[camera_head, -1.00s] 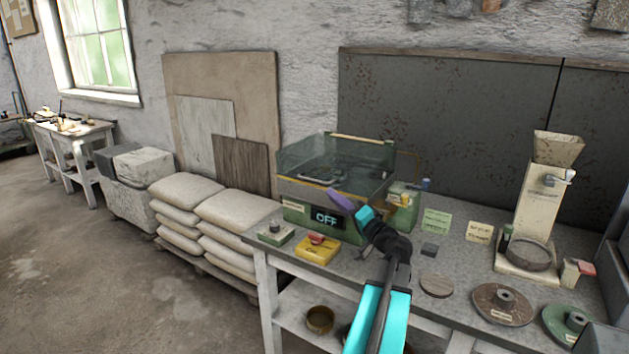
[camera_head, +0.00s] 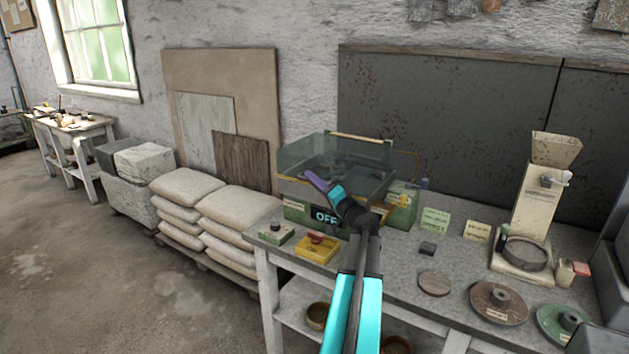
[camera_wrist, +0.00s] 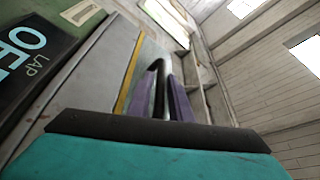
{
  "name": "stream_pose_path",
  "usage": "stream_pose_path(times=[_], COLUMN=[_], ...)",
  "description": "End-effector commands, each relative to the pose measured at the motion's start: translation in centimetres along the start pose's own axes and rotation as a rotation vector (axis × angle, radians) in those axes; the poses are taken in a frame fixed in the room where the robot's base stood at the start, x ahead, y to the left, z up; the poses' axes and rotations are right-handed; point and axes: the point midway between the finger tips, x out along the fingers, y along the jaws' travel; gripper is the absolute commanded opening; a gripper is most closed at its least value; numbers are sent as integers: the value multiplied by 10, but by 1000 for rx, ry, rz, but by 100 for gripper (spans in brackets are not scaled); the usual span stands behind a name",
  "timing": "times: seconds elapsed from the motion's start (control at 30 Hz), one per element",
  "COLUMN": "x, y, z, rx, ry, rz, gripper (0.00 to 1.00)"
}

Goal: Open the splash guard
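The splash guard (camera_head: 350,158) is a clear greenish box-like cover on top of the green lap machine (camera_head: 296,212), and it looks down. The machine's display (camera_head: 324,215) reads OFF, partly hidden by my arm. My gripper (camera_head: 312,180) has purple fingers and is at the guard's front left. In the wrist view, the two fingers (camera_wrist: 167,90) stand apart, with a dark curved bar (camera_wrist: 160,88), seemingly the guard's handle, between them. Whether the fingers touch the bar I cannot tell. A yellow edge strip (camera_wrist: 128,78) runs beside it.
A yellow box with a red button (camera_head: 318,247) and a small green box (camera_head: 276,233) sit on the bench in front of the machine. Discs (camera_head: 497,302) and a hopper device (camera_head: 535,205) stand to the right. Stacked sacks (camera_head: 235,215) lie to the left.

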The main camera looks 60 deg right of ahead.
Motion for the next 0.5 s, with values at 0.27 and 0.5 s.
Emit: stream_pose_path(times=[0.27, 0.5], x=[0, 0], y=[0, 0], z=[0, 0], rx=[0, 0], ry=[0, 0], rz=[0, 0], gripper=[12, 0])
